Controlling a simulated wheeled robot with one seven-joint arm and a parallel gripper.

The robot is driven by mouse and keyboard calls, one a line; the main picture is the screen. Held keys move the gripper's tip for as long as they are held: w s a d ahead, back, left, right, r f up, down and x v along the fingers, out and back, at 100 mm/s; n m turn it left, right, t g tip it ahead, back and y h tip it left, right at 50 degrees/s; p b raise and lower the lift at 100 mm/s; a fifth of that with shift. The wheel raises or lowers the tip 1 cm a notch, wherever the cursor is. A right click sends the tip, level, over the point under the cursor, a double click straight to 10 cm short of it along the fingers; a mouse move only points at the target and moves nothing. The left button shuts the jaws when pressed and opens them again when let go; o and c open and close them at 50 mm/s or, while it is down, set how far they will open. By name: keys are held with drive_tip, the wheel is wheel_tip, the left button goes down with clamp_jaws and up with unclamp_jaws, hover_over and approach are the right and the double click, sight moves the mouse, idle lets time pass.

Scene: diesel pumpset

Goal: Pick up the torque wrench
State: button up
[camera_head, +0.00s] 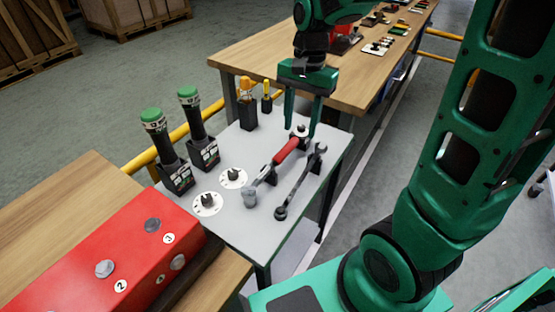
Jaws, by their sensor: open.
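A red-handled tool (287,151), which looks like the torque wrench, lies on a small light-grey table (225,235). Its grey head points to the lower left. A dark double-ended spanner (299,183) lies beside it on the right, apart from it. Both seem to rest on small dark supports. My gripper (300,125) points down over the far end of the table, with its fingers apart and nothing seen between them. The tips appear close to the far end of the red handle; the exact height gap cannot be told.
Two green-topped black tools (204,148) stand upright on the left. Yellow-handled tools (247,90) stand at the back. Round white dials (206,204) lie near the red box (110,262). A long wooden bench (235,50) borders the table behind.

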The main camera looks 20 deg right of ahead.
approach(278, 155)
drive_tip(key=shift+m, duration=0.4)
wheel_tip(278, 155, down, 4)
drive_tip(key=shift+a+f, duration=0.2)
drive_tip(key=shift+s+a+f, duration=0.1)
drive_tip(key=shift+s+f, duration=0.1)
drive_tip(key=shift+f, duration=1.3)
drive_tip(key=shift+s+a+f, duration=0.1)
drive_tip(key=shift+s+f, duration=0.05)
drive_tip(key=shift+f, duration=1.35)
clamp_jaws()
